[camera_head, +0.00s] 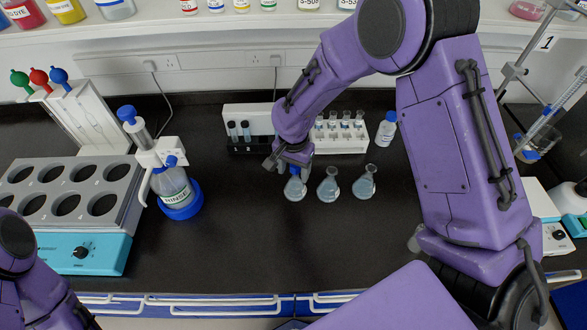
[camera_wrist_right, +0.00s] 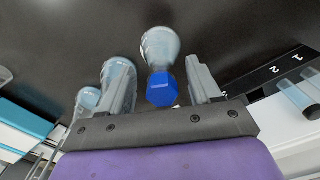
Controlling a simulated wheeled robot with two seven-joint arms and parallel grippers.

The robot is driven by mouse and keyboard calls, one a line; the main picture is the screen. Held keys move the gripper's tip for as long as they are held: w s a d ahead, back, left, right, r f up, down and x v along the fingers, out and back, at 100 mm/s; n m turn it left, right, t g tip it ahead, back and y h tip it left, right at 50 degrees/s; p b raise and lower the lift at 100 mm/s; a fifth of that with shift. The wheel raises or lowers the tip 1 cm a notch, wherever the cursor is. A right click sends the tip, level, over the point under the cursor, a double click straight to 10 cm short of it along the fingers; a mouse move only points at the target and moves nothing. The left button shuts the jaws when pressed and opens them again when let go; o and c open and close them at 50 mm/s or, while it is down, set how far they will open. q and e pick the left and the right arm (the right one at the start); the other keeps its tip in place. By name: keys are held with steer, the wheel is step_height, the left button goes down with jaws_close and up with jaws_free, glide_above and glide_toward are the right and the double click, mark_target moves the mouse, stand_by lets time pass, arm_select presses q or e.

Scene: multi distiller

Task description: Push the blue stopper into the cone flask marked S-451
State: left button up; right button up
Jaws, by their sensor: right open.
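Three cone flasks with pale blue liquid stand in a row on the black bench in the head view: left flask (camera_head: 295,190), middle flask (camera_head: 328,188), right flask (camera_head: 365,186). I cannot read their marks, so I cannot tell which is S-451. The blue stopper (camera_wrist_right: 161,90) is at the mouth of the left flask, which also shows in the right wrist view (camera_wrist_right: 160,45). How deep it sits is unclear. My right gripper (camera_head: 283,164) is open above this flask, with its fingers on either side of the stopper. My left gripper is out of view; only my left arm shows.
A white rack (camera_head: 345,142) with tubes and a black numbered rack (camera_head: 249,145) stand close behind the flasks. A RINSE bottle (camera_head: 174,188) and a grey-and-teal block with wells (camera_head: 75,205) are to the left. Bench front is clear.

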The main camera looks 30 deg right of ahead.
step_height(320, 180, up, 10)
steer(key=shift+f+b, duration=0.15)
steer(key=shift+b, duration=0.75)
steer(key=shift+r, duration=0.35)
